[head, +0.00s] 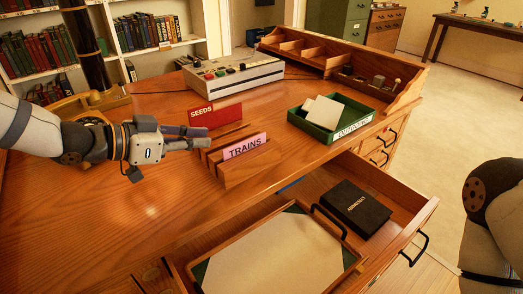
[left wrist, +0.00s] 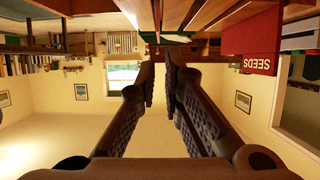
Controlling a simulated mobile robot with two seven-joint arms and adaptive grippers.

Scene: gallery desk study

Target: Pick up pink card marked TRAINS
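The pink card marked TRAINS (head: 244,147) stands upright in a slotted wooden holder (head: 232,177) on the desk, in the head view. The red card marked SEEDS (head: 215,115) stands in a slot behind it. It also shows at the upper right of the left wrist view (left wrist: 249,44). My left gripper (head: 207,137) is level, just left of the holder, with its fingertips close to the cards. Its fingers (left wrist: 161,68) are apart with nothing between them. I cannot make out the pink card in the left wrist view. My right gripper is out of view.
A grey box with buttons (head: 240,76) stands behind the holder. Below, an open drawer (head: 400,217) holds a black book (head: 356,208). Bare desk lies left of the holder.

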